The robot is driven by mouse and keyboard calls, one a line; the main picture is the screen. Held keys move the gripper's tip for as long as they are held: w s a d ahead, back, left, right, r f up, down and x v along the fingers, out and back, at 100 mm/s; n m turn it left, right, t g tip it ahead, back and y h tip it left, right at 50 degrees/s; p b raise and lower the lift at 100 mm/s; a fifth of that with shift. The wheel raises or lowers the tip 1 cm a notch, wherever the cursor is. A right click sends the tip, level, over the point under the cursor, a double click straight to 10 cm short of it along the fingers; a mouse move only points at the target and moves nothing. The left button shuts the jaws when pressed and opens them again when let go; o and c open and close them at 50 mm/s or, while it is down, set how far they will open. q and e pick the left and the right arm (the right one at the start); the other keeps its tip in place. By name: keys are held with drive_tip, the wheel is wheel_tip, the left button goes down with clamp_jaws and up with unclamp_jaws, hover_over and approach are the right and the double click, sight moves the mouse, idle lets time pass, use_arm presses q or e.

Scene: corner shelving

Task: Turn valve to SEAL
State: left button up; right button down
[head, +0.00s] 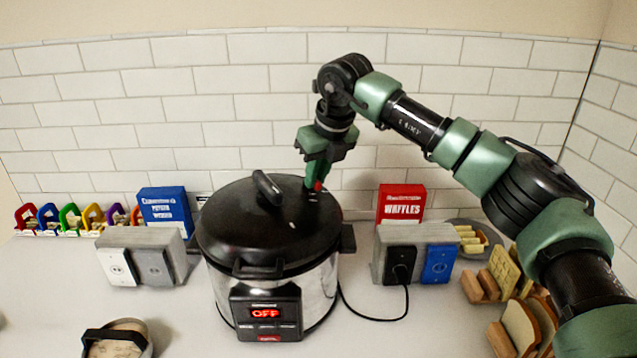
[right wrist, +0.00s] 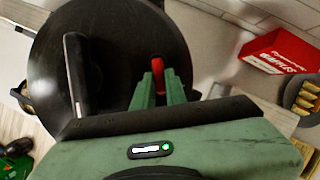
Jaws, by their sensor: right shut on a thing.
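The pressure cooker (head: 315,275) is a silver pot with a black lid (head: 235,215) closed on top, and its display reads OFF. The small red valve (head: 318,187) sits on the lid toward the back right. In the right wrist view the red valve (right wrist: 158,70) shows between the green fingers. My right gripper (head: 316,181) points down over the lid and is shut on the valve; its fingertips also show in the right wrist view (right wrist: 158,84). The fingers partly hide the valve, and I cannot read any SEAL mark. My left gripper is not in view.
Grey outlet boxes stand left (head: 183,237) and right (head: 385,240) of the cooker; a black cord runs from the right one. Behind are a blue box (head: 167,210) and a red waffles box (head: 400,200). Bread racks (head: 500,342) stand at the right. The lid handle (head: 267,188) rises beside the gripper.

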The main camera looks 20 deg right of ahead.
drive_tip(key=m+b, duration=0.1)
drive_tip(key=a+m+h+b, duration=0.1)
drive_tip(key=m, duration=0.1)
drive_tip(key=shift+a+m+h+b, duration=0.2)
drive_tip(key=shift+m+h+b, duration=0.15)
drive_tip(key=shift+m, duration=0.5)
drive_tip(key=shift+a+m+h+b, duration=0.2)
drive_tip(key=shift+m+h+b, duration=0.15)
drive_tip(key=shift+m, duration=0.5)
drive_tip(key=shift+r, duration=0.1)
drive_tip(key=c, duration=1.4)
unclamp_jaws()
drive_tip(key=shift+c, duration=0.2)
drive_tip(key=shift+s+r, duration=0.1)
drive_tip(key=shift+r, duration=0.35)
drive_tip(key=b+v, duration=0.1)
drive_tip(key=v, duration=0.5)
drive_tip(key=shift+s+r+b, duration=0.2)
drive_tip(key=shift+r+b, duration=0.1)
drive_tip(key=shift+b, duration=0.05)
